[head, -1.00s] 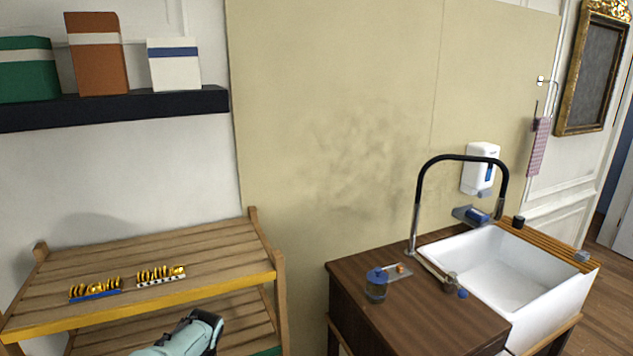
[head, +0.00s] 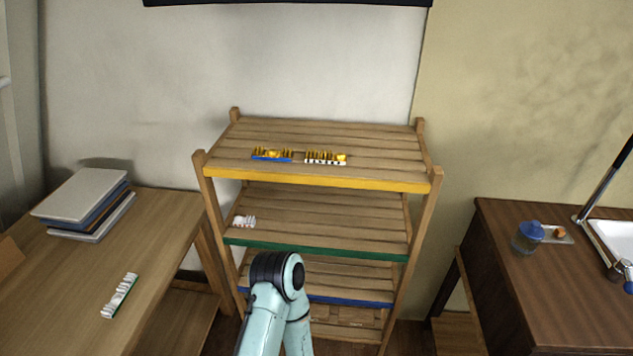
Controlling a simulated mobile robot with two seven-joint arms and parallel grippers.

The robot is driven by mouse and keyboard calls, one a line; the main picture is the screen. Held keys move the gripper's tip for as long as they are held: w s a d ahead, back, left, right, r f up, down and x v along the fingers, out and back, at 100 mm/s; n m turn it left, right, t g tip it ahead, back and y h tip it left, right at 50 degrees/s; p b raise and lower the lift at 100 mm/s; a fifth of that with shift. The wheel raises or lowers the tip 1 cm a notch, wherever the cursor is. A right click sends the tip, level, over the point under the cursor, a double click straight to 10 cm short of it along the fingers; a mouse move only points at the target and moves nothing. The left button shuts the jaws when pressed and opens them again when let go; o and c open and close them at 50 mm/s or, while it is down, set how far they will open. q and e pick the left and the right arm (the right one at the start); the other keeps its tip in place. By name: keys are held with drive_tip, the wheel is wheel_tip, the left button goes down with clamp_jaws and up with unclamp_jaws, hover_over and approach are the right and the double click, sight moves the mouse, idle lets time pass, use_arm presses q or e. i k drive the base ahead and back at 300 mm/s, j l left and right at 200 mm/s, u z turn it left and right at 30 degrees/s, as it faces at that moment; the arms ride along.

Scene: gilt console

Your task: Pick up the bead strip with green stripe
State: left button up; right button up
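A white bead strip with a green stripe along one side (head: 120,296) lies at a slant on the wooden table (head: 165,225) at the left. A small white strip-like piece (head: 244,221) lies at the left end of the rack's green-edged shelf; I cannot tell its stripe. On the top, yellow-edged shelf lie a strip with gold beads and a blue stripe (head: 272,154) and one with gold beads and a white, dark-marked edge (head: 325,158). A pale teal link of my arm rises at the bottom centre. Neither gripper shows.
A wooden shelf rack (head: 318,182) stands in the middle. A stack of books or folders (head: 85,205) lies at the back of the left table. A dark wooden cabinet (head: 560,285) with a blue-lidded jar (head: 527,237) and a sink (head: 612,240) is at the right. The left table's front is mostly clear.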

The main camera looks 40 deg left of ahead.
sight(124, 290)
drive_tip(key=u, duration=2.85)
